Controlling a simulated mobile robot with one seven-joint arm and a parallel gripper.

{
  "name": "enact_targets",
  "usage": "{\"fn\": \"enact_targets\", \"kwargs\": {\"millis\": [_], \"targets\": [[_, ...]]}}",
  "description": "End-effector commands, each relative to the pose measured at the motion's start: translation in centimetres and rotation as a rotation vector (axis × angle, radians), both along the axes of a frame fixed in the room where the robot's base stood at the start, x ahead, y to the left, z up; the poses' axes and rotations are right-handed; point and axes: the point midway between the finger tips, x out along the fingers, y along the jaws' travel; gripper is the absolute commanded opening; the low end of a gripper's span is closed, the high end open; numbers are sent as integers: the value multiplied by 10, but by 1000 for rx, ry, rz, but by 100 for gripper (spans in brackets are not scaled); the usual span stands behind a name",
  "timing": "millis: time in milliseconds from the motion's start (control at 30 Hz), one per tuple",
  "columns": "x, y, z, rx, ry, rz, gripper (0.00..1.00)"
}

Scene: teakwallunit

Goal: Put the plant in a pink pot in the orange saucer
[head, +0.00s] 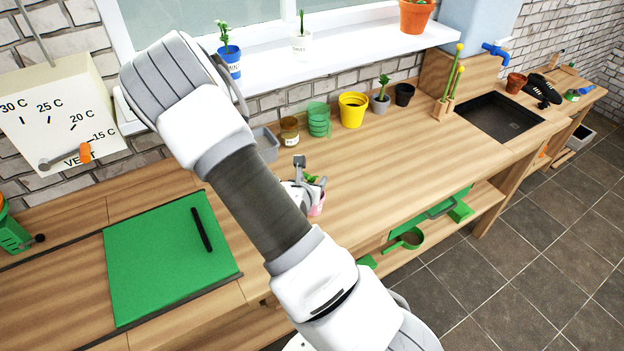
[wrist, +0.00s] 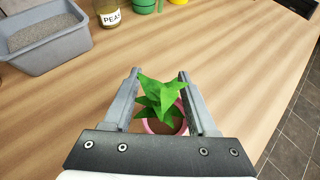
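The plant in a pink pot (head: 318,208) stands at the worktop's front part, mostly hidden by my gripper (head: 312,188) in the head view. In the wrist view its green leaves (wrist: 160,95) show between the two fingers of my gripper (wrist: 159,74). The pink rim (wrist: 147,127) shows below the leaves, partly hidden by the gripper's body. The fingers are apart, one on each side of the plant, and I see no clear contact with the pot. I cannot make out an orange saucer in either view.
A grey tray (wrist: 45,42) and a PEAS jar (wrist: 108,13) stand behind the plant. Green pots (head: 319,120), a yellow pot (head: 352,110) and a small potted plant (head: 381,103) line the wall. A green mat (head: 165,255) lies left. The worktop's middle right is clear.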

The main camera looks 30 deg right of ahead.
Motion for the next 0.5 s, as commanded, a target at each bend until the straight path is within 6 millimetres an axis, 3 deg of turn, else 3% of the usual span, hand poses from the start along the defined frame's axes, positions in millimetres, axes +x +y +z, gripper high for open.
{"fn": "enact_targets", "kwargs": {"millis": [500], "targets": [[-5,6,8,1,-1,1,70]]}}
